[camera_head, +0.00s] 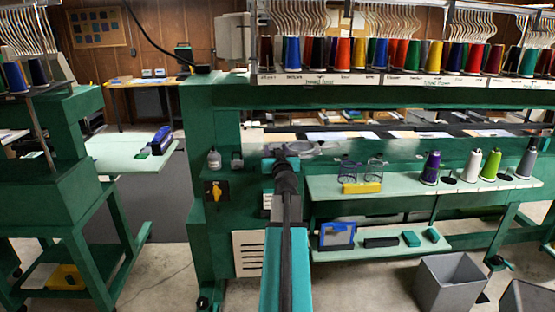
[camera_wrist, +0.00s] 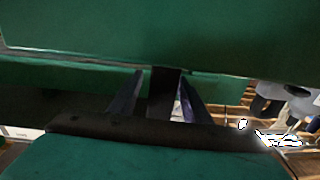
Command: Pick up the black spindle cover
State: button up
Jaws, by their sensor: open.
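I cannot single out the black spindle cover with certainty. In the wrist view a dark upright piece (camera_wrist: 163,92) stands between the fingers of my gripper (camera_wrist: 160,98), in front of a green beam. I cannot tell whether it is the cover or whether a finger touches it. The fingers are spread apart. In the head view my arm reaches forward to the green machine frame, and the fingertips are hard to make out. Small black pieces (camera_head: 448,179) lie among the thread cones on the right shelf. A long black block (camera_head: 381,242) lies on the lower shelf.
A pale green shelf (camera_head: 400,188) holds purple, white, green and grey cones, with a yellow block (camera_head: 362,187) at left. A blue-framed box (camera_head: 337,236) stands below. A grey bin (camera_head: 449,285) stands on the floor. The green frame (camera_head: 215,115) is close around my arm.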

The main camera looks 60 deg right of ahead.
dwell(0.3)
jog(key=c, duration=1.1)
jog(key=shift+r, duration=0.1)
jog(key=shift+r+p, duration=0.45)
jog(key=shift+r, duration=1.2)
jog(key=s+d+r+b, duration=0.1)
jog(key=s+b, duration=0.5)
jog(key=s, duration=1)
jog(key=shift+r, duration=0.25)
